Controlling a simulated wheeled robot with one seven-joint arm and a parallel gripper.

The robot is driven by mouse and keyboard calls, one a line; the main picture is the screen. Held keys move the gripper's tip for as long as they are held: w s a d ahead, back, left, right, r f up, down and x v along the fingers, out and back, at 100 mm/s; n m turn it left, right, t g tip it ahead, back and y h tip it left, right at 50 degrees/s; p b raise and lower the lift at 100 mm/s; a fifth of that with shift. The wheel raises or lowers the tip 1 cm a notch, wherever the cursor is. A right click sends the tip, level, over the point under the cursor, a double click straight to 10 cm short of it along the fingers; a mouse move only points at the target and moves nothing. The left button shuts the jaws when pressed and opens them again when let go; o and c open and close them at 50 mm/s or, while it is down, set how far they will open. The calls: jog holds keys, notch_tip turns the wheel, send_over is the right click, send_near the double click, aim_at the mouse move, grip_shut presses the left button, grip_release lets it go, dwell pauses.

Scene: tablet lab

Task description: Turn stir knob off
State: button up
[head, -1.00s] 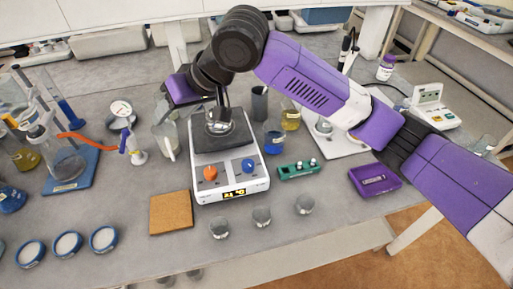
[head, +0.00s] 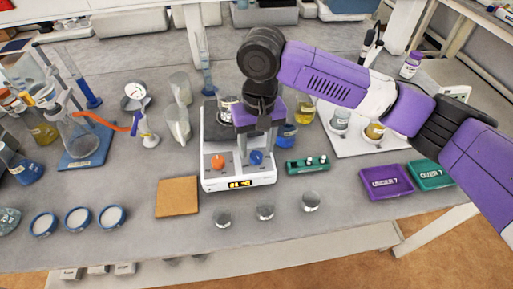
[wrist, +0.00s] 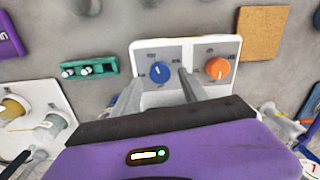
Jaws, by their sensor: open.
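The hotplate stirrer (head: 209,183) is white, with a dark top plate, a blue knob (head: 256,157) at right and an orange knob (head: 217,161) at left on its front panel. Its display (head: 240,184) is lit. The knob labels are too small to read. My gripper (head: 257,154) is open and points down at the blue knob. In the wrist view, the blue knob (wrist: 159,72) shows between my two fingertips (wrist: 159,80), and the orange knob (wrist: 217,68) lies outside them. I cannot tell whether a finger touches the blue knob. A glass vessel (head: 226,104) on the plate is partly hidden by my gripper.
A green rack (head: 307,165) stands close to the right of the stirrer. A cork mat (head: 177,197) lies at left front, and small clear weights or jars (head: 265,212) stand in front. A blue-liquid beaker (head: 286,136) is behind the rack. Purple (head: 386,182) and green trays (head: 431,174) lie right.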

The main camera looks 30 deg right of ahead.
jog(key=shift+f, duration=1.05)
grip_shut()
